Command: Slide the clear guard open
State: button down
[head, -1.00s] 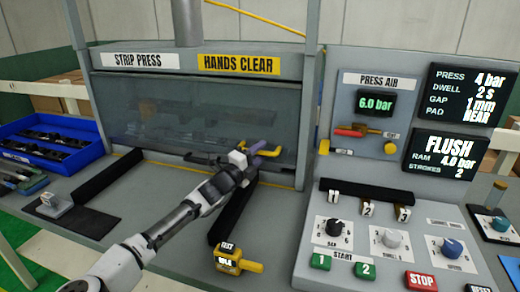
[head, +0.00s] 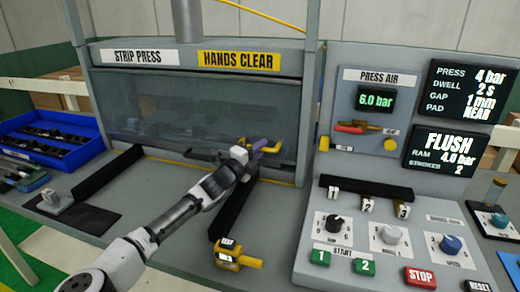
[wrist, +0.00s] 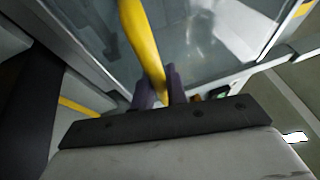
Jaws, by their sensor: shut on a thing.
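The clear guard (head: 190,120) is a see-through panel across the front of the strip press, and it is down over the opening. Its yellow handle (head: 272,149) sticks out near the lower right corner. My gripper (head: 258,147) is shut on the handle at the guard's lower right. In the wrist view the yellow bar of the handle (wrist: 139,40) runs between the purple fingertips (wrist: 160,88), with the clear panel (wrist: 205,45) just behind. The parts behind the panel look dim and blurred.
A control panel (head: 385,215) with knobs and buttons stands at the right. A yellow test block (head: 235,256) sits in front of the press. Black rails (head: 234,208) run forward on the bench. A blue tray (head: 50,140) of dark parts lies at the left.

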notch_tip(320, 180, up, 19)
jog(key=p, duration=0.6)
jog(key=shift+r+p, duration=0.1)
jog(key=shift+p, duration=0.25)
jog(key=c, duration=1.4)
grip_release()
jog(key=b+v, duration=0.5)
jog(key=v, duration=0.8)
jog(key=shift+s+a, duration=0.2)
jog(key=shift+s, duration=0.15)
